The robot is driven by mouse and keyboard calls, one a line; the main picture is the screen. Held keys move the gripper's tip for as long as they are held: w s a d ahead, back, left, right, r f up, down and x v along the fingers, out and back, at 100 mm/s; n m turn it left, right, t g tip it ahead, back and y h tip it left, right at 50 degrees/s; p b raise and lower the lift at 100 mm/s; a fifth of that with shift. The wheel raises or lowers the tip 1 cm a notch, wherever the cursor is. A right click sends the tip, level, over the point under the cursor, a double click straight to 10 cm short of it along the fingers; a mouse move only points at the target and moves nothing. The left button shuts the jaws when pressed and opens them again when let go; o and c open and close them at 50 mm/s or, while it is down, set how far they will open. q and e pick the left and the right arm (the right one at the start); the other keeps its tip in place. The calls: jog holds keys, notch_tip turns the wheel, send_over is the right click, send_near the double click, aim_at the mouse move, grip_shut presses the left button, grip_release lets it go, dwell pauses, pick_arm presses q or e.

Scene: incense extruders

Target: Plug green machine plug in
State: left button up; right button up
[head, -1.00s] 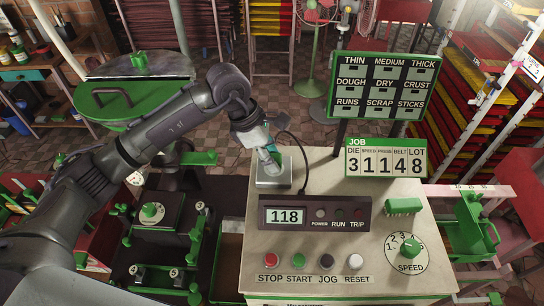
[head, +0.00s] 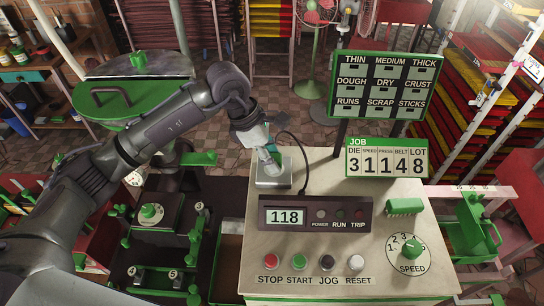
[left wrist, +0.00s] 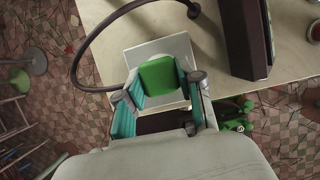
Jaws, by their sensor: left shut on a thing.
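The green plug (left wrist: 158,78) shows in the left wrist view between the fingers of my left gripper (left wrist: 160,95), which is shut on it. A dark cable runs from the plug's side in a loop to the bench top. In the head view my left gripper (head: 268,152) points down over a pale grey socket box (head: 273,180) at the bench's back left corner. The box also shows under the plug in the left wrist view (left wrist: 177,48). The plug is at or just above the box; whether it is seated is hidden. My right gripper is not in view.
The control console (head: 315,214) reads 118, and its POWER, RUN and TRIP lamps look dark. A job board (head: 386,158) and tall sign (head: 385,87) stand behind it. Several buttons and a speed dial (head: 408,252) are at the bench's front. A green-lidded machine (head: 133,92) stands left.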

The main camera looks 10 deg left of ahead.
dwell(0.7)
pick_arm(q)
jog(key=shift+b, duration=0.4)
jog(key=shift+f+b, duration=0.55)
jog(key=shift+b, duration=0.05)
jog(key=o, duration=1.1)
jog(key=shift+o, duration=0.2)
jog(key=shift+r, duration=0.1)
jog(key=v, duration=1.2)
